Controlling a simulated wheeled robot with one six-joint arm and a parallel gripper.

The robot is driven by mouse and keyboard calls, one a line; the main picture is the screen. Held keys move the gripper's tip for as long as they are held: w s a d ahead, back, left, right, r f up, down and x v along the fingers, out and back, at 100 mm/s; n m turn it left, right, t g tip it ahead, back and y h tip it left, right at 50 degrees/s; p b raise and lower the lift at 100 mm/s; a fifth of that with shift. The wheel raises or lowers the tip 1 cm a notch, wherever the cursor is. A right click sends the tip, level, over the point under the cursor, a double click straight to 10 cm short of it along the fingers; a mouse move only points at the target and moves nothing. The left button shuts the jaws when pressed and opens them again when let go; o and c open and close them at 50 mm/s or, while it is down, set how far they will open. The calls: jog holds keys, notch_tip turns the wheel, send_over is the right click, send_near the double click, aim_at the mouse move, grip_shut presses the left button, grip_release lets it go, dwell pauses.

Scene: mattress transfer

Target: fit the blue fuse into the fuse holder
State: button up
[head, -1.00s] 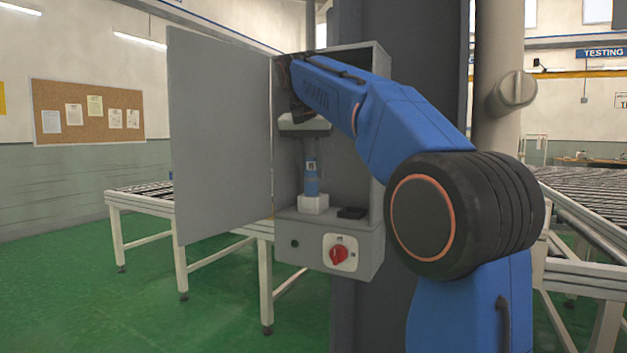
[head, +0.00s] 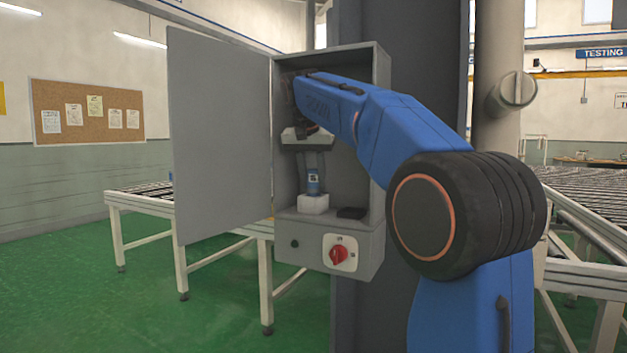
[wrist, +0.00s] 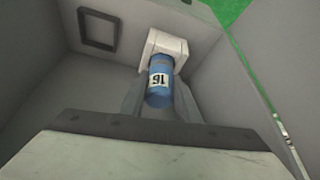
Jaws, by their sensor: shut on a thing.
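The blue fuse (head: 313,181) stands upright at the white fuse holder (head: 313,204) on the floor of the open grey cabinet. My gripper (head: 313,168) reaches down from above and is shut on the fuse, with a finger on each side. In the wrist view the fuse (wrist: 160,86) shows a white label reading 16, and its far end meets the white holder (wrist: 166,46). The lower end of the fuse is hidden in the holder; how deep it sits cannot be told.
A black square part (head: 352,212) lies right of the holder on the cabinet floor. A red rotary switch (head: 339,255) is on the cabinet's lower front. The cabinet door (head: 220,135) stands open at the left. Cabinet walls close in around my gripper.

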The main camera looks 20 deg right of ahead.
jog(key=shift+f, duration=0.1)
jog(key=o, duration=1.1)
jog(key=v, duration=1.2)
jog(key=shift+s, duration=0.1)
jog(key=s+a+f+n+y, duration=0.1)
jog(key=s+f+n, duration=0.1)
jog(key=s+f, duration=0.9)
jog(key=s+a+f+n+y, duration=0.1)
jog(key=s+a+f+n, duration=0.1)
jog(key=s+f, duration=1)
jog(key=s+a+f+n+t+y, duration=0.1)
jog(key=s+f+n, duration=0.3)
jog(key=s+f, duration=0.8)
jog(key=shift+s+a+f, duration=0.1)
jog(key=shift+a+f, duration=0.1)
jog(key=shift+f, duration=1.85)
jog(key=shift+s+a+f, duration=0.1)
jog(key=shift+a+f, duration=0.1)
jog(key=shift+f, duration=1.8)
jog(key=shift+a+f, duration=0.15)
jog(key=shift+f, duration=1.9)
